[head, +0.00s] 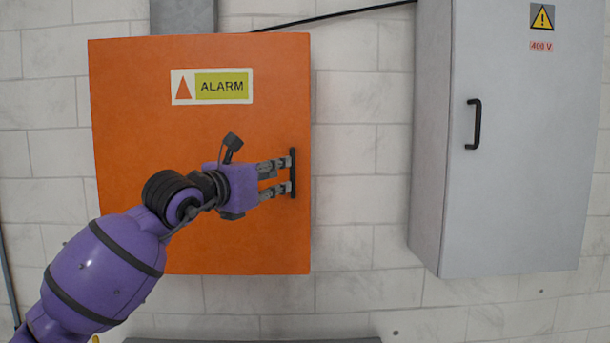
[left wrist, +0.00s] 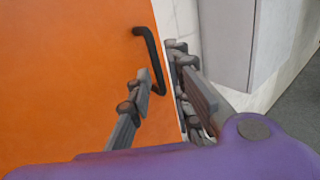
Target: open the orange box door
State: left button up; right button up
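The orange box door (head: 200,130) has an ALARM label and looks shut. Its black vertical bar handle (head: 292,173) is near the right edge. My left gripper (head: 289,177) is at the handle, with its two fingers apart and pointing right, one above the other. In the left wrist view the black handle (left wrist: 148,52) stands out from the orange door (left wrist: 65,75). There the left gripper's fingertips (left wrist: 163,65) are apart on either side of the handle's lower part. I cannot tell whether either finger touches it. My right gripper is not in view.
A grey cabinet (head: 520,150) with a 400 V label and its own black handle (head: 474,124) hangs to the right. White block wall (head: 360,200) shows between the two boxes. A dark ledge (head: 260,340) runs along the bottom.

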aim_at(291, 173)
pick_arm(q)
jog(key=x, duration=0.6)
jog(key=shift+w+a+f, duration=0.1)
jog(key=shift+w+f, duration=0.15)
jog(key=shift+w, duration=0.2)
jog(key=shift+w+d, duration=0.2)
jog(key=shift+w, duration=0.3)
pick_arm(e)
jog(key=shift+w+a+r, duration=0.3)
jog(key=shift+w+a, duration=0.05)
pick_arm(q)
grip_shut()
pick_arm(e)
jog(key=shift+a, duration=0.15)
